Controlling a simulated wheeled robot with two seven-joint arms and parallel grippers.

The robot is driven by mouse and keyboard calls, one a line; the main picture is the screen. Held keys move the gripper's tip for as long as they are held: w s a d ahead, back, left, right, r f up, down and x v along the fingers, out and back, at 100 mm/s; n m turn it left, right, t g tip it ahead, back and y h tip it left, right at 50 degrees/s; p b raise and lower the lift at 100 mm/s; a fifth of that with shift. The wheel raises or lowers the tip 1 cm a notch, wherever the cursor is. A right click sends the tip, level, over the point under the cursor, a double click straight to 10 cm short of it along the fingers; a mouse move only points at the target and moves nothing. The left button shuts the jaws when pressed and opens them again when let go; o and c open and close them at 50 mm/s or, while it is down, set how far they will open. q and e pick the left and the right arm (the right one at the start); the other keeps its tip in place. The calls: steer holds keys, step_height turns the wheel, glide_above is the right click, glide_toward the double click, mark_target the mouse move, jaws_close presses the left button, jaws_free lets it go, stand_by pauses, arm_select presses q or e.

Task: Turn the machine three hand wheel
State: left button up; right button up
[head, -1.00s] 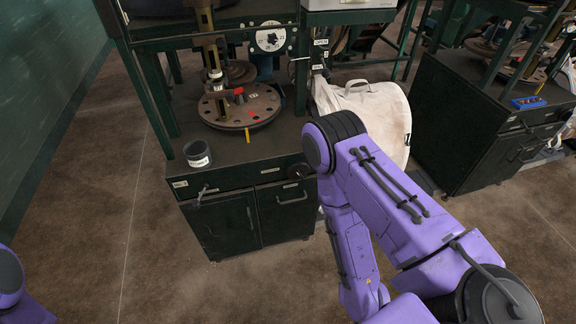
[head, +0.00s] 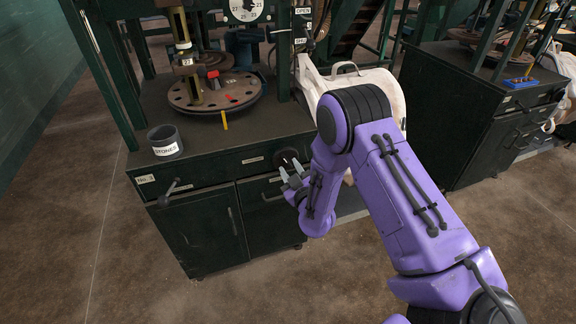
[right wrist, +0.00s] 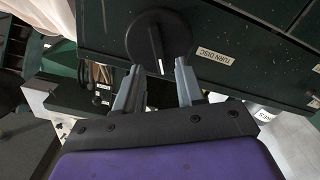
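The hand wheel is a dark round disc (head: 287,158) on the front of the machine cabinet (head: 212,172), near its right front corner. In the right wrist view the wheel (right wrist: 160,38) carries a white line, and a "TURN DISC" label sits beside it. My right gripper (head: 290,169) is open just in front of the wheel, with nothing between its fingers. In the right wrist view the fingertips (right wrist: 157,68) lie at the wheel's near edge, one to each side; contact cannot be told. My left gripper is out of view.
A small crank handle (head: 175,188) sticks out at the cabinet's left front. A dark "STONES" pot (head: 165,142) and a round drilled plate (head: 215,92) stand on top. A white bag-like object (head: 350,80) is right of the cabinet. Floor in front is clear.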

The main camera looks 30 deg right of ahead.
mark_target(290, 159)
steer(key=shift+x, duration=1.35)
steer(key=shift+a, duration=0.1)
jaws_close()
steer(key=m, duration=0.4)
steer(key=shift+s+d+m, duration=0.1)
steer(key=shift+d+m, duration=0.2)
steer(key=shift+m, duration=0.1)
steer(key=m, duration=0.4)
steer(key=shift+s+d+m, duration=0.1)
steer(key=shift+d+m, duration=0.1)
steer(key=shift+m, duration=0.1)
steer(key=m, duration=0.4)
steer(key=shift+d+f+m, duration=0.2)
steer(key=shift+d+m, duration=0.05)
steer(key=shift+m, duration=0.05)
steer(key=m, duration=0.2)
steer(key=m+b, duration=0.1)
steer(key=m, duration=0.1)
steer(key=shift+s+d+f+m, duration=0.1)
steer(key=shift+f+m, duration=0.15)
steer(key=shift+m, duration=0.05)
